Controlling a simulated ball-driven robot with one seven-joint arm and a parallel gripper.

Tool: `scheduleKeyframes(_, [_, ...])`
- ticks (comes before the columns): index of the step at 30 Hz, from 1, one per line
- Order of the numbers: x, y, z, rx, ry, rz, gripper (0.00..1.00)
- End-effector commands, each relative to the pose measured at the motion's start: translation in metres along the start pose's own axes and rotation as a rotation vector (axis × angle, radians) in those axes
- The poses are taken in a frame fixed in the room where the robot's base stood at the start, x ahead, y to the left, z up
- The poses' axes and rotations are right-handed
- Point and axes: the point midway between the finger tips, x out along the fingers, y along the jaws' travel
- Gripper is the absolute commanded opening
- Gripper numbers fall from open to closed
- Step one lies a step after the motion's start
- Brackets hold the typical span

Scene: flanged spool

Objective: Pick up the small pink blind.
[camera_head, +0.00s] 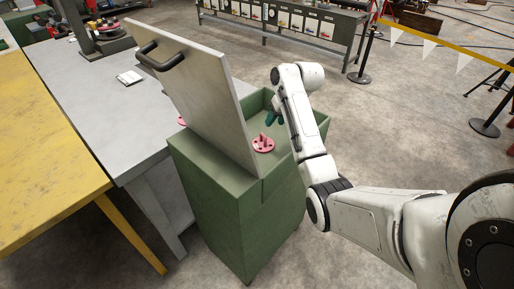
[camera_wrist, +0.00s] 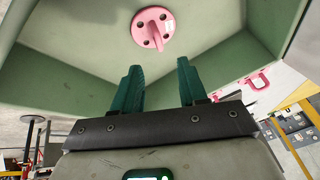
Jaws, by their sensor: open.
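The small pink blind (camera_head: 263,144) is a round disc with several holes and a bar standing up from its middle. It lies inside the green box (camera_head: 218,200), near the raised grey lid. It also shows at the top of the wrist view (camera_wrist: 141,27), beyond my fingertips and clear of them. My gripper (camera_head: 271,117) has teal fingers and hangs over the box opening, a little behind and above the blind in the head view. In the wrist view its fingers (camera_wrist: 158,78) are apart with nothing between them.
The grey lid (camera_head: 190,85) with a black handle stands tilted at the box's left. Another pink piece (camera_head: 182,121) is mostly hidden behind it. Green walls surround the blind. A grey table (camera_head: 90,75) and yellow table (camera_head: 40,160) stand to the left.

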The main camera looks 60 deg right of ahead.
Motion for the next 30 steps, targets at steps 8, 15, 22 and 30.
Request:
scheduleKeyframes(8, [0.036,0.001,0.001,0.001,-0.003,0.0,0.42])
scheduleKeyframes(15, [0.057,0.001,0.0,0.0,0.0,0.0,0.42])
scheduleKeyframes(22, [0.08,0.003,-0.002,0.001,-0.003,0.002,0.42])
scheduleKeyframes(30, [0.108,0.004,-0.003,0.001,-0.001,0.0,0.42])
